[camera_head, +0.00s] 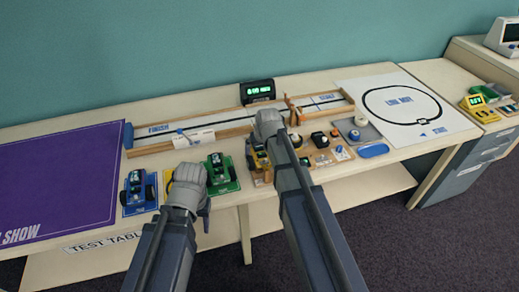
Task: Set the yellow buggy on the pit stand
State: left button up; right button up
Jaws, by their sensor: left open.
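A yellow stand (169,187) shows on the front of the table, mostly hidden behind my left gripper (191,176). It lies between a blue stand with a blue buggy (136,184) and a green stand with a green buggy (219,169). My left gripper is open above the yellow stand; what lies under it is hidden.
A wooden-railed track (150,150) with a black timer (257,91) runs along the back. A purple mat (65,175) covers the left. A wooden tray (321,160) of small parts and a white line mat (400,105) lie right. A side counter (455,80) holds instruments.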

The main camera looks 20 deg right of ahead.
jog(key=p+v, duration=0.7)
jog(key=v, duration=0.1)
jog(key=shift+f, duration=0.1)
dwell(0.4)
jog(key=s+a+n+g, duration=0.1)
jog(key=s+a+g, duration=0.1)
jog(key=s+a, duration=0.4)
jog(key=s+a+f+n+g+h, duration=0.1)
jog(key=s+a, duration=0.6)
jog(key=s, duration=0.8)
jog(key=shift+a+n+g+h, duration=0.2)
jog(key=shift+n+g+h, duration=0.1)
jog(key=shift+n+g, duration=0.55)
